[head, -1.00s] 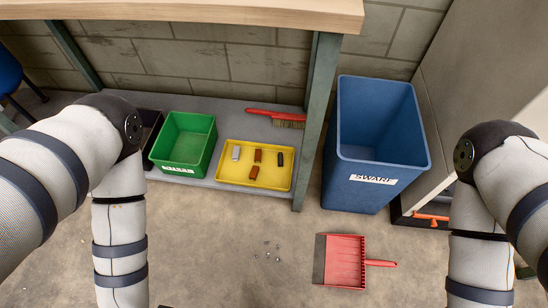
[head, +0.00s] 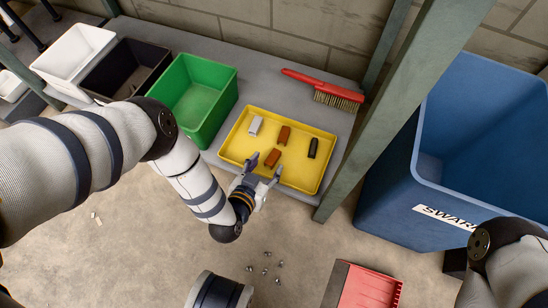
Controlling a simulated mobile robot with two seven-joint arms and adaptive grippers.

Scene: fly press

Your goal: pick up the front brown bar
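The yellow tray (head: 241,148) lies on the grey low shelf and holds two brown bars, a light grey bar (head: 255,126) and a black bar (head: 313,147). The front brown bar (head: 272,158) lies nearest the tray's front edge, and the back brown bar (head: 284,135) lies just behind it. My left gripper (head: 265,168) is open and empty at the tray's front edge. Its two fingertips are apart, pointing toward the front brown bar; whether they touch anything is unclear. My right gripper is out of view; only part of the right arm shows at lower right.
A green bin (head: 196,92), a black bin (head: 125,66) and a white bin (head: 72,50) stand left of the tray. A red brush (head: 325,90) lies behind it. A green post (head: 360,150) and a blue bin (head: 400,205) stand right. A red dustpan (head: 365,288) and small scraps lie on the floor.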

